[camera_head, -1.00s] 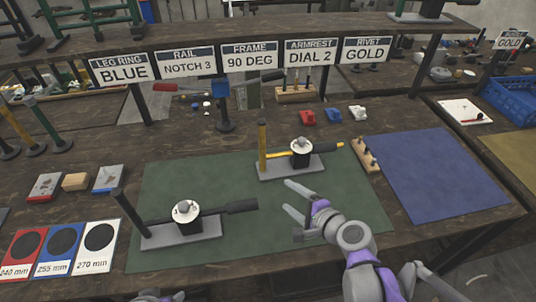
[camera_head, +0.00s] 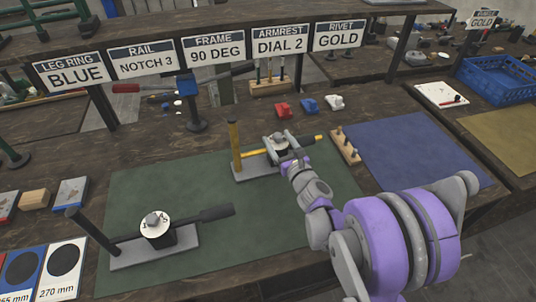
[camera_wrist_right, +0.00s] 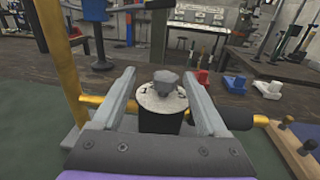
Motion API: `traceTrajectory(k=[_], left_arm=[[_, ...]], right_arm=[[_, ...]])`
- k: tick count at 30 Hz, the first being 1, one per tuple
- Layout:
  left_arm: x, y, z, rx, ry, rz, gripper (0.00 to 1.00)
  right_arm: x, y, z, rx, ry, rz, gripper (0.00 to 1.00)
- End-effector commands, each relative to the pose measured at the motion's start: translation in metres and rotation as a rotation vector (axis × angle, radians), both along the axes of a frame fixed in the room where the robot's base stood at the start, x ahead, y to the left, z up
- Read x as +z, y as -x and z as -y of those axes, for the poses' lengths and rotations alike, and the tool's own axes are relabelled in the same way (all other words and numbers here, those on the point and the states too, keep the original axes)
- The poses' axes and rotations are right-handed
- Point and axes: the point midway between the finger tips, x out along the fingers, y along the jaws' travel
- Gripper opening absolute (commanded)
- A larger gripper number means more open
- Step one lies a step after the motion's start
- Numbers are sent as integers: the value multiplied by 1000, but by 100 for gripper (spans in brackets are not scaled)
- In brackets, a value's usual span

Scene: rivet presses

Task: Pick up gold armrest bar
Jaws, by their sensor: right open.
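The gold armrest bar (camera_head: 306,140) lies across a grey base at the back of the green mat, through a black block topped by a white dial (camera_head: 278,139). A gold upright post (camera_head: 235,148) stands at its left end. My right gripper (camera_head: 284,149) is open over the dial block. The fingers hide parts of the bar. My left gripper is not in view.
A similar black bar fixture (camera_head: 155,240) with its own dial stands at the front left of the green mat (camera_head: 200,185). A wooden peg block (camera_head: 345,146) is close on the right. Red, blue and white parts (camera_head: 309,105) lie behind. The blue mat (camera_head: 415,150) is clear.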

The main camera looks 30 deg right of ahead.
Motion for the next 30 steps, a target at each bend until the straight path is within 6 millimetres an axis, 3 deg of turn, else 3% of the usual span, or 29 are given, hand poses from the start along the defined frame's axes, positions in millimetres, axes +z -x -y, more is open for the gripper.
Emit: traceTrajectory(k=[5,12,20,30], left_arm=[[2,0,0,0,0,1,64],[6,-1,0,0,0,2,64],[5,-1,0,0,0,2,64],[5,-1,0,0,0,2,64]], right_arm=[[1,-13,4,0,1,0,76],[3,-47,12,2,2,0,76],[3,-51,12,1,2,-1,76],[3,-51,13,1,2,0,15]])
